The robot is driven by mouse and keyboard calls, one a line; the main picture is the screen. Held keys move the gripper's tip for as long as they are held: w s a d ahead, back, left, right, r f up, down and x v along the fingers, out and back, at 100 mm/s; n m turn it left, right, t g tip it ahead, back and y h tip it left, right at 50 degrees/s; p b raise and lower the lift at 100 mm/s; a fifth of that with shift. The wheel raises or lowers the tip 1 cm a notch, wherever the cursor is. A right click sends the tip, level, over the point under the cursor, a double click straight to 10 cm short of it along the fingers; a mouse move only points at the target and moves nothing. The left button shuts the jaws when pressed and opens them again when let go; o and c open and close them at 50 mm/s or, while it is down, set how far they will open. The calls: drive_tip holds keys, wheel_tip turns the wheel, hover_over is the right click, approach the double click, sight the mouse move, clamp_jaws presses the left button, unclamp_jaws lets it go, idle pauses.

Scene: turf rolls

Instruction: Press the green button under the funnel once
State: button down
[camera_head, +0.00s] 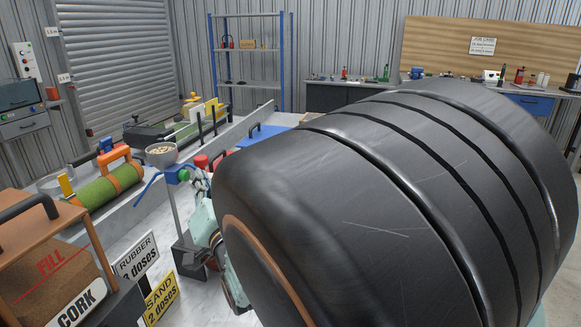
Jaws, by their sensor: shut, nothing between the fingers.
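A pale metal funnel (162,149) filled with light granules stands on a grey post left of centre. Just under its cup, on the right, is a small blue housing (172,175) with the green button (184,175) on its right side. My gripper (194,183) is small in this view, close to the right of the button, and it is shut and empty. I cannot tell whether its tips touch the button. My large dark arm link fills the right half and hides much of the bench.
An orange-handled turf roll (110,188) lies left of the funnel. A CORK box (50,262) is at front left, beside RUBBER (138,257) and SAND (160,298) signs. A red item (201,162) stands behind my gripper. Shelves (247,50) stand at the back.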

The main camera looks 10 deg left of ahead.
drive_tip(key=shift+a, duration=0.1)
idle(0.5)
drive_tip(key=shift+a+b, duration=0.35)
drive_tip(key=shift+b, duration=0.15)
drive_tip(key=shift+a+b, duration=0.35)
drive_tip(key=shift+a, duration=0.2)
idle(1.0)
drive_tip(key=shift+d, duration=0.1)
drive_tip(key=shift+d+b, duration=0.55)
drive_tip(key=shift+d, duration=0.3)
drive_tip(key=shift+d, duration=0.1)
